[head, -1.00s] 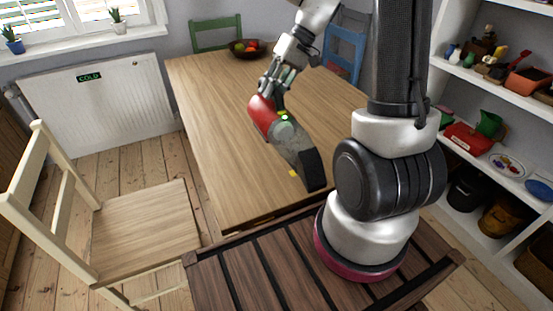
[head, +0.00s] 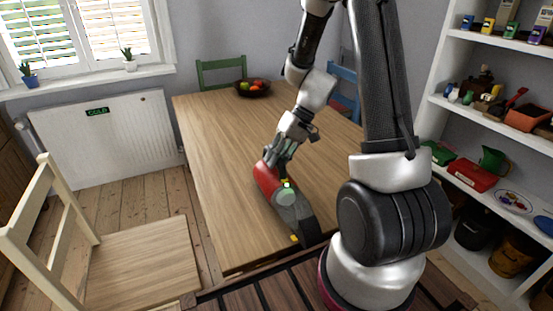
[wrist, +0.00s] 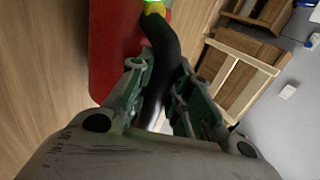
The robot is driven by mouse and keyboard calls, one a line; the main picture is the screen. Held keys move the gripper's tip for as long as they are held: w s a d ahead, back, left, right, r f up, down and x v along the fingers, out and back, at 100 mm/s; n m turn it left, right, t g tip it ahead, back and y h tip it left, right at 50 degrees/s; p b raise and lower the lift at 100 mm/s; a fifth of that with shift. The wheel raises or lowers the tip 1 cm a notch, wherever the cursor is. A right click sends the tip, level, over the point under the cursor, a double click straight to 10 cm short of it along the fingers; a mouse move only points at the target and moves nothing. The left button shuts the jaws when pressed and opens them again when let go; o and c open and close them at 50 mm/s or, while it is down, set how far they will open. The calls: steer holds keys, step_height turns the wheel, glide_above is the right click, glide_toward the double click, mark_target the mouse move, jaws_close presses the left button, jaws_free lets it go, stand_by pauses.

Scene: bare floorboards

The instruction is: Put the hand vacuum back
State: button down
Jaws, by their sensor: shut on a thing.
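The hand vacuum (head: 268,181) has a red body and a grey, dark-tipped nose. In the head view it is over the near part of the wooden table, nose toward the near edge. I cannot tell whether it touches the tabletop. My gripper (head: 280,158) is shut on it from above. In the wrist view the fingers (wrist: 160,95) close around its black handle (wrist: 168,50), with the red body (wrist: 112,50) beside them. The fingers partly hide the handle.
The wooden table (head: 225,150) is mostly clear, with a fruit bowl (head: 252,89) at its far end. A chair (head: 140,265) stands at left. White shelves (head: 480,125) with toys, boxes and buckets stand at right. A radiator (head: 105,140) is under the window.

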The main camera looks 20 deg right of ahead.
steer(key=c, duration=1.3)
jaws_free()
steer(key=shift+r, duration=0.1)
steer(key=v, duration=1.2)
steer(key=shift+s+d+r+t+h, duration=0.1)
steer(key=shift+s+r+t+h, duration=0.85)
steer(key=shift+s+r, duration=1.7)
steer(key=shift+s+d+r+t+h, duration=0.1)
steer(key=shift+s+r+t+h, duration=0.85)
steer(key=shift+s, duration=3)
steer(key=shift+s+r+t+h, duration=0.4)
steer(key=shift+s+r+h, duration=1.45)
steer(key=shift+s, duration=1.45)
steer(key=shift+r+y, duration=0.35)
